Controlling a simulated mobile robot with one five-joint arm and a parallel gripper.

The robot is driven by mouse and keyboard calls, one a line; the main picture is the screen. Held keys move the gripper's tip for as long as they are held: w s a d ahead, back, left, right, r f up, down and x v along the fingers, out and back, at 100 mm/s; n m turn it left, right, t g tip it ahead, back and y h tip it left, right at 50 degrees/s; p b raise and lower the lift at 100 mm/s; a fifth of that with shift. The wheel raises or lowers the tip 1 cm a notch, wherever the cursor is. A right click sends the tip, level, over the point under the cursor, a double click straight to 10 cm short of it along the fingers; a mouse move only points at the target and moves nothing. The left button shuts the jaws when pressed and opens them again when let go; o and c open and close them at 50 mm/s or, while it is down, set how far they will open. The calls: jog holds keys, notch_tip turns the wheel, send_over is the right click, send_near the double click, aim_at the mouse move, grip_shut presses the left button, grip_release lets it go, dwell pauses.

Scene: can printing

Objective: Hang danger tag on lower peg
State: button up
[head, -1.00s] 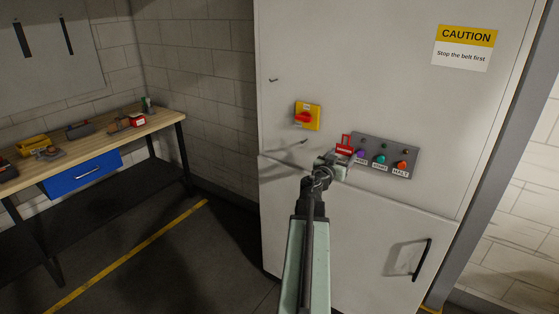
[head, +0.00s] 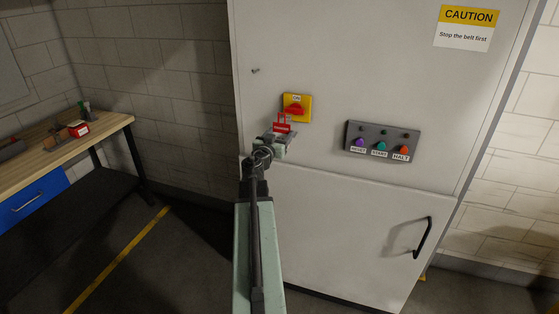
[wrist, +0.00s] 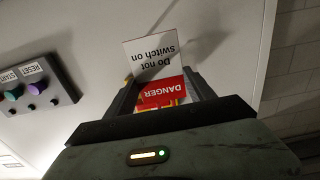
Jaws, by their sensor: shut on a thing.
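The danger tag (head: 281,128) is red in the head view, with an open frame at its top. In the wrist view the tag (wrist: 152,58) shows a white "Do not switch on" part and a red DANGER band, both upside down. My gripper (head: 275,139) is shut on it, in front of the cabinet just below the yellow switch plate. In the wrist view the tag stands between my gripper's fingers (wrist: 164,92). The upper peg (head: 255,71) is bare, up and left of the switch. The lower peg is hidden behind my gripper and the tag.
The yellow plate with a red rotary switch (head: 295,108) is just above the tag. The button panel (head: 383,139) is to the right on the white cabinet (head: 345,220). A black door handle (head: 423,237) sticks out lower right. A workbench (head: 62,150) stands at left.

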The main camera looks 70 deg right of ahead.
jog(key=b, duration=1)
send_near(296, 146)
jog(key=a+r, duration=0.1)
jog(key=a, duration=0.3)
jog(key=shift+s+d+r, duration=0.25)
jog(key=shift+r, duration=0.05)
jog(key=shift+w+d+f+b, duration=0.1)
jog(key=shift+d+f, duration=0.05)
jog(key=shift+d, duration=1.25)
jog(key=shift+w+d+f+b, duration=0.1)
jog(key=shift+d+b, duration=0.05)
jog(key=shift+d, duration=1.2)
jog(key=shift+d+f+b, duration=0.1)
jog(key=shift+d+f, duration=0.05)
jog(key=shift+d, duration=1.25)
jog(key=shift+d+f+b, duration=0.5)
jog(key=shift+d, duration=0.2)
jog(key=o, duration=1.4)
jog(key=shift+a, duration=0.1)
